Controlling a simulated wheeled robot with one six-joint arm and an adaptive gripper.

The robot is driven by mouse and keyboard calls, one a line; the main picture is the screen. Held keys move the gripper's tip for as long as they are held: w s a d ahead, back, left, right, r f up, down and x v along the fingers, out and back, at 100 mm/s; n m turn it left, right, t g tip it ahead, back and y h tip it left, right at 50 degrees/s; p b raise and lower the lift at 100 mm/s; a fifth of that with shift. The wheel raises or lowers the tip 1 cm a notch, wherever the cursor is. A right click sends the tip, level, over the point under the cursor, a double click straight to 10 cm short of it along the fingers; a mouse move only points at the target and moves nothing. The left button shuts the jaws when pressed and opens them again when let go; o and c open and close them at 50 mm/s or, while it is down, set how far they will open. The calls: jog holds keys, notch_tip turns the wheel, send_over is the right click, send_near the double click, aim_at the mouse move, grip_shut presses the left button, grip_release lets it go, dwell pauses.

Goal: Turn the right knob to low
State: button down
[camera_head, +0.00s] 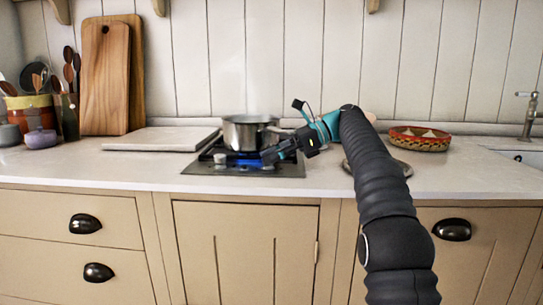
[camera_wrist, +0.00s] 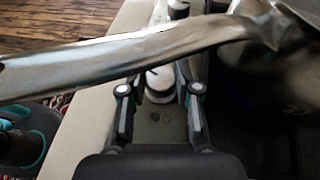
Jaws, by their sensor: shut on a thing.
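The cooktop (camera_head: 200,170) is a dark panel set in the counter. Its left knob (camera_head: 219,158) is pale and uncovered; it also shows at the top of the wrist view (camera_wrist: 178,9). My gripper (camera_head: 268,157) is at the right front of the cooktop and hides the right knob in the head view. In the wrist view, the right knob (camera_wrist: 160,82), with a pale top and metal base, sits between the two fingers of my gripper (camera_wrist: 159,95), which are shut on it. I cannot read the knob's setting. A blue glow shows under the pot.
A steel pot (camera_head: 246,133) stands on the cooktop. Its long handle (camera_wrist: 130,62) crosses the wrist view close above the knob and fingers. A pale board (camera_head: 160,139) lies left, and a patterned bowl (camera_head: 420,143) stands right.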

jog(key=c, duration=0.8)
grip_release()
jog(key=shift+s+r+m+t, duration=0.1)
jog(key=shift+m+t, duration=0.3)
jog(key=shift+t, duration=0.1)
